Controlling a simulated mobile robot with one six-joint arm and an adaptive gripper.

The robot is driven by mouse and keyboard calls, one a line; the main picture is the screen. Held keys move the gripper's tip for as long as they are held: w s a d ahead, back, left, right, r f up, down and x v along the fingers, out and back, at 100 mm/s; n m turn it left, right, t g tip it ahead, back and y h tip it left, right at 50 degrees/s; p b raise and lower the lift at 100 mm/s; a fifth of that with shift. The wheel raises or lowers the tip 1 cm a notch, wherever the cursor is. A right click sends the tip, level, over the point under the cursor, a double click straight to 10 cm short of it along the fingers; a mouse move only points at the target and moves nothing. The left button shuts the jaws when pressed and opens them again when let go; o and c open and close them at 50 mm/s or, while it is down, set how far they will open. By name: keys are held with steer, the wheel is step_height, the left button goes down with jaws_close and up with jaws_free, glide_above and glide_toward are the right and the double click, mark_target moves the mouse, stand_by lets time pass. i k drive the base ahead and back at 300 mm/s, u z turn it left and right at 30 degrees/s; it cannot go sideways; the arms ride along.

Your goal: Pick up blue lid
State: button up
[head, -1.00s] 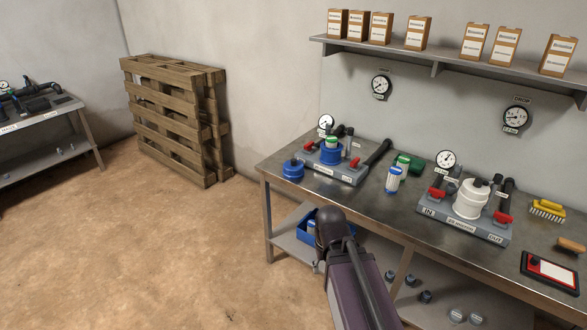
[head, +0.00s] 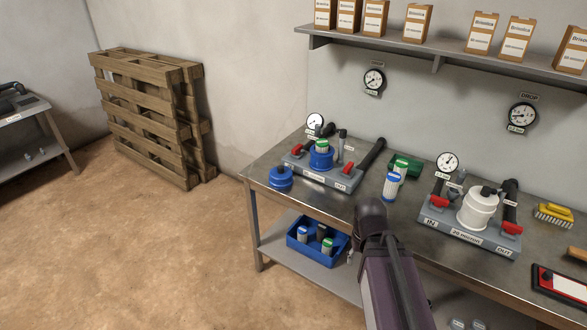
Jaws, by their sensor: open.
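The blue lid (head: 281,178) sits on the left end of the metal workbench (head: 330,208), near its left edge, with a raised knob on top. It is apart from the manifold to its right. That left manifold (head: 335,179) carries an open blue housing (head: 320,160) with a green-topped cartridge standing in it. My arm rises from the bottom of the view, in front of the bench and right of the lid. My gripper cannot be made out in this view.
A second manifold with a white housing (head: 478,209) is at right. A blue crate (head: 318,250) of cartridges is on the lower shelf. A pallet (head: 150,120) leans at the wall.

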mark_target(281, 177)
steer(key=z, duration=0.35)
steer(key=i, duration=0.95)
